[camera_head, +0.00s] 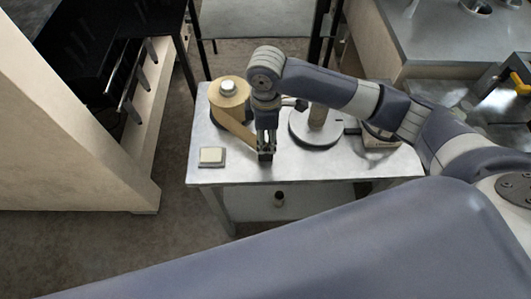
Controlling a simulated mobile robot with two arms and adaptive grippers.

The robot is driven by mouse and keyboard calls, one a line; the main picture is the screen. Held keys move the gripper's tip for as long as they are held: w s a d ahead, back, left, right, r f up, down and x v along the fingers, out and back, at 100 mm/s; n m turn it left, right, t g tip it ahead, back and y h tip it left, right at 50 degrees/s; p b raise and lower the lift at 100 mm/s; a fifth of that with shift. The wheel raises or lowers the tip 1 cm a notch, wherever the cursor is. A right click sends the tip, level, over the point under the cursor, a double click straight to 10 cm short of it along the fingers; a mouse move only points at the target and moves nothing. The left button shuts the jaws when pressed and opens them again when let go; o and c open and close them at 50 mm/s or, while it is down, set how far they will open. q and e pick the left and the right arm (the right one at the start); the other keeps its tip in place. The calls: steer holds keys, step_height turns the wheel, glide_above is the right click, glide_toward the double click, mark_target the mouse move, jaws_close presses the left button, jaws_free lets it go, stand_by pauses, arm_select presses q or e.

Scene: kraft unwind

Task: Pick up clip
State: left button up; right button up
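My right gripper (266,150) points down over the front part of the metal table (330,167). Its dark fingers sit at the end of a tan paper strip (238,130), which runs from a kraft roll (229,101). A small dark block shows at the fingertips; I cannot tell whether it is the clip or part of the gripper. No clip can be made out for certain elsewhere. Whether the fingers are open or shut is too small to tell. My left gripper is not in view.
A pale square block (212,156) lies near the table's left front corner. A small dark cylinder (279,199) is on the lower shelf. The front right tabletop is clear.

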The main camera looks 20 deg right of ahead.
mark_target(266, 147)
steer(key=shift+f, duration=0.8)
step_height(266, 147, down, 4)
steer(key=shift+a+f+p, duration=0.1)
steer(key=shift+f+p, duration=0.05)
steer(key=shift+p, duration=0.9)
steer(key=shift+f, duration=0.55)
jaws_close()
